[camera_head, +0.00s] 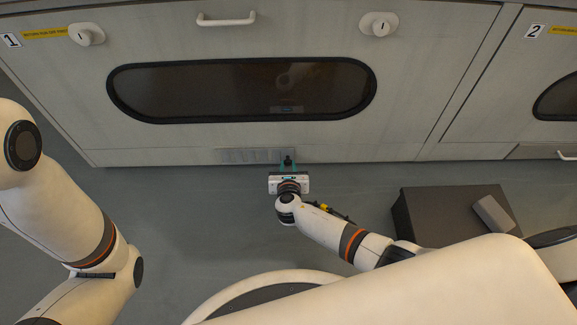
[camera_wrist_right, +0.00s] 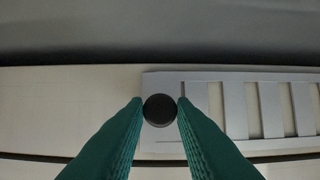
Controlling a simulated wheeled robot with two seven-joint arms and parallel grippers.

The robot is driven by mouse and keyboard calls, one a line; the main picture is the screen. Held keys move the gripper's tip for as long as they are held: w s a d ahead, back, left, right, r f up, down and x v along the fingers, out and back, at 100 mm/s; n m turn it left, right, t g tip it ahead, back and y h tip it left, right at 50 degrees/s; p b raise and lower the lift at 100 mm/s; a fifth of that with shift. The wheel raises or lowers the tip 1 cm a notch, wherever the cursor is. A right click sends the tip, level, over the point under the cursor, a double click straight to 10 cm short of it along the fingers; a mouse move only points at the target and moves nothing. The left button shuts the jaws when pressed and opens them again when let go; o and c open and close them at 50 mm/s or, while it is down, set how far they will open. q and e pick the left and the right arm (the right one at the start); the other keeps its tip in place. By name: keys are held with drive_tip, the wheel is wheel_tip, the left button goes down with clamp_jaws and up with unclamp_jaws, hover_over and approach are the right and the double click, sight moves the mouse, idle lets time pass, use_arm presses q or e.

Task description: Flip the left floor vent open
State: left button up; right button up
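The floor vent (camera_head: 240,156) is a grey slatted panel low on the front of the left cabinet, just above the floor. In the right wrist view its light slats (camera_wrist_right: 235,110) run to the right, and a round black knob (camera_wrist_right: 160,110) sits by its left end. My right gripper (camera_head: 288,165) is at the vent. Its green fingers lie one on each side of the knob and appear to touch it, so it looks shut on the knob. The vent lies flat against the cabinet front. My left arm shows at the left, but its gripper is out of view.
The cabinet above has a dark oval window (camera_head: 240,90), a white handle (camera_head: 226,19) and two white knobs, one at the left (camera_head: 86,34) and one at the right (camera_head: 378,24). A dark box (camera_head: 430,215) with a grey block (camera_head: 492,213) on it stands on the floor at right.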

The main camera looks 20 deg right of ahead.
clamp_jaws()
drive_tip(key=shift+w+a, duration=0.2)
drive_tip(key=shift+a, duration=0.4)
drive_tip(key=shift+w+a, duration=0.2)
drive_tip(key=shift+a, duration=0.4)
drive_tip(key=o, duration=0.6)
unclamp_jaws()
drive_tip(key=shift+a, duration=0.1)
